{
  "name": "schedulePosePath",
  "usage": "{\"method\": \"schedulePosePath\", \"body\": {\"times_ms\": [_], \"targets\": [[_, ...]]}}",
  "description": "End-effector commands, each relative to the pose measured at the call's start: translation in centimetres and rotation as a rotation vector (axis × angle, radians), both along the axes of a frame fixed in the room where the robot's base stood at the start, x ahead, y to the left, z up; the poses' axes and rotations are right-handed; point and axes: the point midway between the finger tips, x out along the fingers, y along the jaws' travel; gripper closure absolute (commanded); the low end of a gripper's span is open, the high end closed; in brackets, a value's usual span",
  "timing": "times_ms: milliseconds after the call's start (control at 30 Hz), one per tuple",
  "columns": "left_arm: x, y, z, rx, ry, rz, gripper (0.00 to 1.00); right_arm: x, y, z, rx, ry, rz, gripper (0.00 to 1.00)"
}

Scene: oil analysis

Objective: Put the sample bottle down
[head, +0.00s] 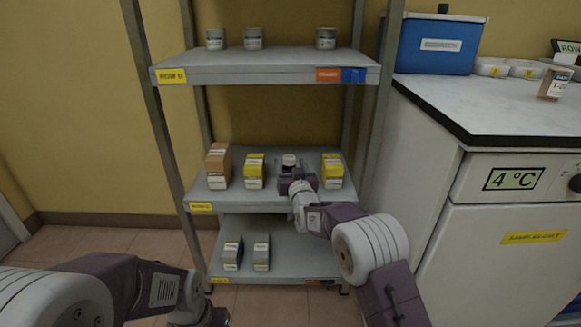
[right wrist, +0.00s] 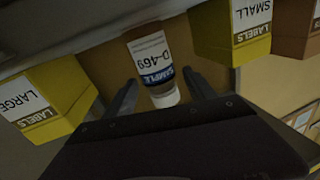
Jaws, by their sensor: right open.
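The sample bottle (right wrist: 152,60), brown with a white cap and a label reading D-469, stands on the middle shelf (head: 230,199). In the head view its pale cap (head: 289,160) shows above my right gripper (head: 290,180), which hides most of its body. In the right wrist view, which is upside down, the open fingers of my right gripper (right wrist: 163,84) lie on either side of the bottle's cap end, with visible gaps. My left arm is low at the left of the head view; its gripper end (head: 200,316) is cut off by the bottom edge.
Yellow label boxes stand left (head: 254,171) and right (head: 332,170) of the bottle, near my right gripper. A brown box (head: 218,163) is farther left. The top shelf (head: 270,68) holds three jars; grey boxes (head: 232,254) sit below. A white counter (head: 470,100) is at right.

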Motion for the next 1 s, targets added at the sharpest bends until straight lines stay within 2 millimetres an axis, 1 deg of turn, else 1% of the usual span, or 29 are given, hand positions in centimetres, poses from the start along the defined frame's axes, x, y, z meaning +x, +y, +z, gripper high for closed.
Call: {"method": "schedulePosePath", "body": {"times_ms": [67,167,267,433,467,500,600,700,800,1000], "targets": [[0.0,0.0,0.4,0.0,0.0,0.0,0.64,0.0,0.0,0.5,0.0,-0.001,0.0,0.36],[0.0,0.0,0.7,0.0,0.0,0.0,0.64,-0.9,-0.2,0.5,0.0,0.002,0.0,0.36],[0.0,0.0,1.4,0.0,0.0,0.0,0.64,-2.5,-0.5,0.6,-0.001,0.003,0.001,0.36],[0.0,0.0,2.9,0.0,0.0,0.0,0.64,-6.1,-1.2,0.6,-0.002,0.004,0.001,0.36],[0.0,0.0,1.1,0.0,-0.001,0.0,0.64,-6.7,-1.3,-0.4,0.0,0.0,0.001,0.36],[0.0,0.0,-0.4,0.0,-0.001,0.0,0.64,-7.5,-1.5,-0.8,0.001,-0.003,0.001,0.36],[0.0,0.0,-1.9,0.0,0.001,0.0,0.64,-9.4,-2.0,-0.7,0.002,-0.003,0.001,0.36],[0.0,0.0,-2.6,0.0,0.001,0.0,0.64,-10.8,-2.2,-0.4,0.001,-0.002,0.001,0.36],[0.0,0.0,-2.9,0.0,0.0,0.0,0.64,-11.5,-2.4,-0.1,0.001,-0.002,0.001,0.36],[0.0,0.0,-2.8,0.0,0.0,0.0,0.64,-11.8,-2.4,0.0,0.0,0.0,0.0,0.36]]}}
